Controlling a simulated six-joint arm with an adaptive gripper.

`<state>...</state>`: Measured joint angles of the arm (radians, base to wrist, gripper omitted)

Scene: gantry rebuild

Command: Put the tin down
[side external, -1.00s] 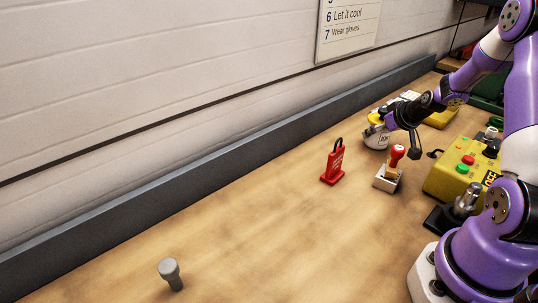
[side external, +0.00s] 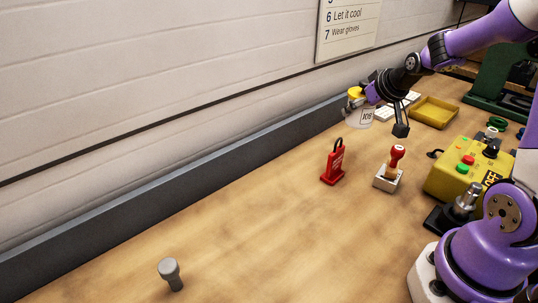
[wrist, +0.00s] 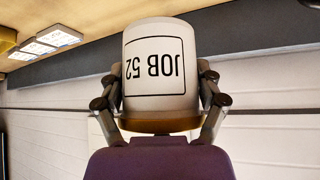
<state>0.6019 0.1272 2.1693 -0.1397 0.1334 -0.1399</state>
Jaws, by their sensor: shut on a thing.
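The tin (side external: 362,116) is a pale can with a yellow top and a printed label. My gripper (side external: 357,98) is shut on it, near the upper part, and holds it above the bench beside the grey upstand. In the wrist view, the tin (wrist: 160,32) fills the middle with its "JOB 52" label upside down. The fingers of my gripper (wrist: 160,68) press on it from both sides. The tin's far side is hidden.
A red padlock-shaped stand (side external: 333,164), a red-handled stamp (side external: 395,160) on a pale block and a yellow control box (side external: 463,172) stand below and right. A yellow tray (side external: 434,112) lies behind. A grey peg (side external: 170,271) stands front left; the bench between is clear.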

